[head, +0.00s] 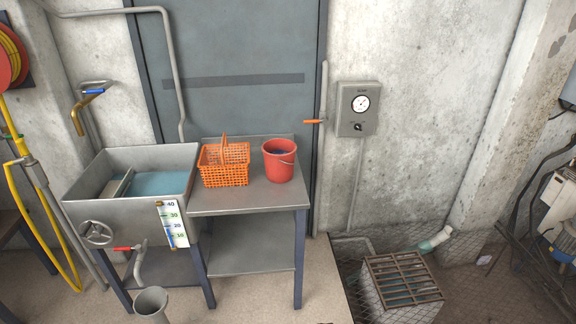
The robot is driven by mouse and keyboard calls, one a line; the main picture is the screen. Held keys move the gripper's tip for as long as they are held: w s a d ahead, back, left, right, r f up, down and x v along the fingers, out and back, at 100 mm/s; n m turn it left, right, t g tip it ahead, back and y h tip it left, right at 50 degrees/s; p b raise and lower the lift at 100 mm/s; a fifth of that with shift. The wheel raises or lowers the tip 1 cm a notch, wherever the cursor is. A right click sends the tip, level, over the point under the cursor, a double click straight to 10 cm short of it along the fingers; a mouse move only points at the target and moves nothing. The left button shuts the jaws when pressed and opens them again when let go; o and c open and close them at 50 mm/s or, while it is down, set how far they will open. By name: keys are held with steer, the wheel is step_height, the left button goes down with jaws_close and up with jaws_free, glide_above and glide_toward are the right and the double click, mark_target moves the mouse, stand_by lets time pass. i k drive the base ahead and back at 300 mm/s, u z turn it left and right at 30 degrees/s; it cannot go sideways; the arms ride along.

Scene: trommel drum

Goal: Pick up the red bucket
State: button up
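The red bucket (279,166) stands upright on the grey metal table (250,199), near the table's right end. A thin handle lies against its front side. Something dark shows inside it, but I cannot tell what. My gripper is not in view.
An orange basket (224,164) stands just left of the bucket. A sink with water (140,211) adjoins the table's left side. A gauge box (357,109) and an orange-handled lever (314,121) are on the wall to the right.

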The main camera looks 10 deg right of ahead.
mark_target(279, 162)
steer(key=u, duration=0.1)
steer(key=i, duration=0.95)
steer(key=z, duration=0.05)
